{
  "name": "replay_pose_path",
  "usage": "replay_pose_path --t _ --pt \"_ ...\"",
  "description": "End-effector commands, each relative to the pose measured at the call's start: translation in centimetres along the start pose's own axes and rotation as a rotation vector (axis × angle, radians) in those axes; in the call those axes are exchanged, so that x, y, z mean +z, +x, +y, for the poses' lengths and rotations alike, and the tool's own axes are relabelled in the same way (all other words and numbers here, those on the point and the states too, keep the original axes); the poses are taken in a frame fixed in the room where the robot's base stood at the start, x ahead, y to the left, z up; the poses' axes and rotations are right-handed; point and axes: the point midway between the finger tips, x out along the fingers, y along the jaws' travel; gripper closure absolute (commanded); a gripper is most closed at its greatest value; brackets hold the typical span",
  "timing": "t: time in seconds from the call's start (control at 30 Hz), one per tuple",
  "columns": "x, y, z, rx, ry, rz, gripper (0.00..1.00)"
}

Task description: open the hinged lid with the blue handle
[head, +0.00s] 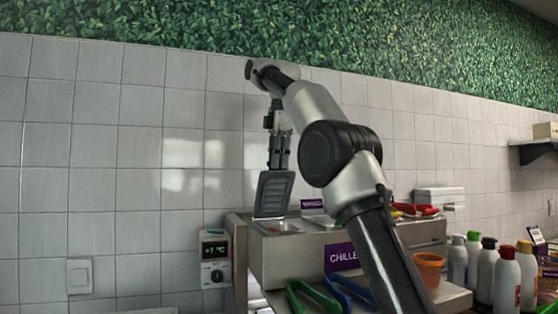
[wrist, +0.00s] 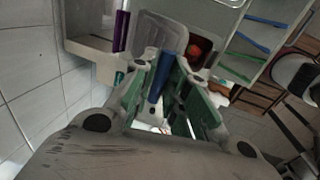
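The grey hinged lid (head: 273,194) stands raised, nearly upright, at the left end of the chiller counter in the head view. Its open bin (head: 276,228) below shows some red topping. The blue handle (wrist: 161,76) shows in the wrist view, in front of the lid's grey panel (wrist: 160,34). My gripper (head: 279,160) points down at the lid's upper edge. In the wrist view its green-sided fingers (wrist: 172,85) are apart, with the handle between them, closer to the left finger. Whether that finger touches the handle is unclear.
The tiled wall (head: 140,190) is close behind the lid. A temperature controller (head: 214,260) is at left. Green tongs (head: 312,296), an orange cup (head: 429,268) and several bottles (head: 506,275) stand in front and right. A purple strip (wrist: 121,30) is beside the lid.

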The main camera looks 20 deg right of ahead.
Motion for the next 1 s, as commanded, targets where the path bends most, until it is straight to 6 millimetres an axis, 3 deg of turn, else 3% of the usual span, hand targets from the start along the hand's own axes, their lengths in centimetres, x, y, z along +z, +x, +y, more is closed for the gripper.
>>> replay_pose_path --t 0.1,0.57,1.0 --pt "-0.2 0.0 0.0 0.000 -0.003 0.003 0.62" --pt "0.0 0.0 -0.7 -0.001 -0.001 0.001 0.62" --pt "0.0 1.8 -7.1 -0.003 0.000 0.000 0.62"
